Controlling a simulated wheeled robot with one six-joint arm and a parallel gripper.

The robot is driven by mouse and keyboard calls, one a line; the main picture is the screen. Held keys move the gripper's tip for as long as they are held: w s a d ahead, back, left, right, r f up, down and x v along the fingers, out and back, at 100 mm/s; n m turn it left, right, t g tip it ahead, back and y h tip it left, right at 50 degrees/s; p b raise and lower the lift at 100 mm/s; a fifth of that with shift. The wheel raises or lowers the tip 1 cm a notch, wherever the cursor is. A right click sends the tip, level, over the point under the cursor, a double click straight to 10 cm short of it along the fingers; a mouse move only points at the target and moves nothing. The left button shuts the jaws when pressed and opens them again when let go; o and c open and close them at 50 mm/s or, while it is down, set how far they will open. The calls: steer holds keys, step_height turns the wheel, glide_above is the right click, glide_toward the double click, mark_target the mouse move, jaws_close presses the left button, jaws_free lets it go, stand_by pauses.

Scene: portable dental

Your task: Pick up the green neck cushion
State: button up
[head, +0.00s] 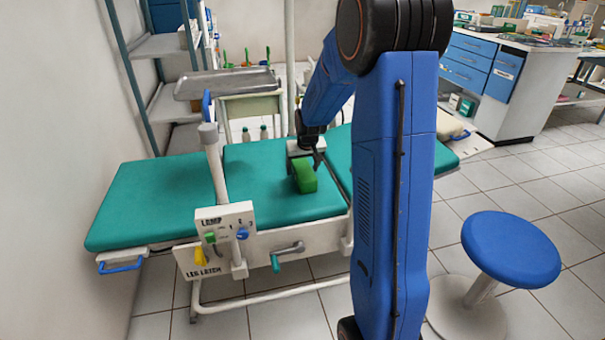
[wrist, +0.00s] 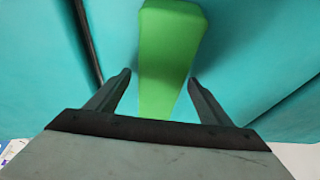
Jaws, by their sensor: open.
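The green neck cushion (head: 304,176) is a small bright green block lying on the teal padded couch (head: 264,209). In the wrist view the cushion (wrist: 170,50) runs from the top edge down between the two fingers. In the wrist view my gripper (wrist: 160,77) is open, with one dark finger on each side of the cushion and a gap on both sides. Part of the cushion's lower end is hidden by my gripper's body.
A post with a labelled control box (head: 225,220) stands at the couch's front edge. A metal tray (head: 226,83) stands behind the couch. A blue stool (head: 511,248) is at the right. A dark seam or strap (wrist: 86,40) runs left of the cushion.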

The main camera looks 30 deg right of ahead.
steer(key=c, duration=1.2)
steer(key=shift+o, duration=0.2)
steer(key=shift+r, duration=0.1)
